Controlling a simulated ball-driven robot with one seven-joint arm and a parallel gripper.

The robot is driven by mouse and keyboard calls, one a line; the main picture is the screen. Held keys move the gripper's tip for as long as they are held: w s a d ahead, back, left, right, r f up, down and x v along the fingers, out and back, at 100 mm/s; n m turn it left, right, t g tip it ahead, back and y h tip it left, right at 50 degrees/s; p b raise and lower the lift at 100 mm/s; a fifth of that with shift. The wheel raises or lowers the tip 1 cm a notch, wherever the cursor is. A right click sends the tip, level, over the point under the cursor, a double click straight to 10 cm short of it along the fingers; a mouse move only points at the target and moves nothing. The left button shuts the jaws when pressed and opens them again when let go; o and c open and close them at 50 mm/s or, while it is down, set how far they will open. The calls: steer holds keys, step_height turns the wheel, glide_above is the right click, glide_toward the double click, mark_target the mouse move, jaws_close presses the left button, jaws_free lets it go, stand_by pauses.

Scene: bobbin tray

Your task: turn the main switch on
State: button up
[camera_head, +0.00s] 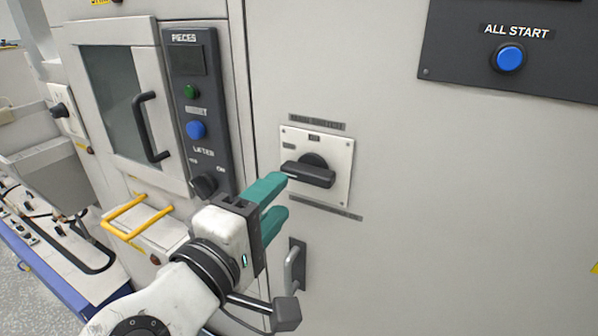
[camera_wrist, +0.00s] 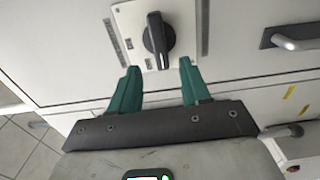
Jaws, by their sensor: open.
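The main switch is a black rotary handle (camera_head: 309,172) on a light square plate (camera_head: 337,163), fixed to the grey cabinet front. In the head view its handle lies nearly horizontal. In the wrist view the handle (camera_wrist: 158,38) stands ahead, between the lines of the two fingers. My gripper (camera_head: 279,200) has teal fingers and is open and empty. Its fingertips are just left of and below the handle in the head view. The wrist view shows the fingertips (camera_wrist: 158,66) apart, one on each side of the handle's lower end. I cannot tell whether either touches it.
A metal door handle (camera_head: 294,268) sticks out below the switch. To the left are a dark panel with a green button (camera_head: 190,91), a blue button (camera_head: 196,130) and a knob (camera_head: 204,185), and a yellow handle (camera_head: 136,217). A blue ALL START button (camera_head: 509,58) is at upper right.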

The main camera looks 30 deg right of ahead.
mark_target(299, 178)
steer(key=p+x, duration=0.1)
steer(key=x, duration=0.6)
steer(key=shift+w+d, duration=0.15)
steer(key=shift+d, duration=0.25)
jaws_close()
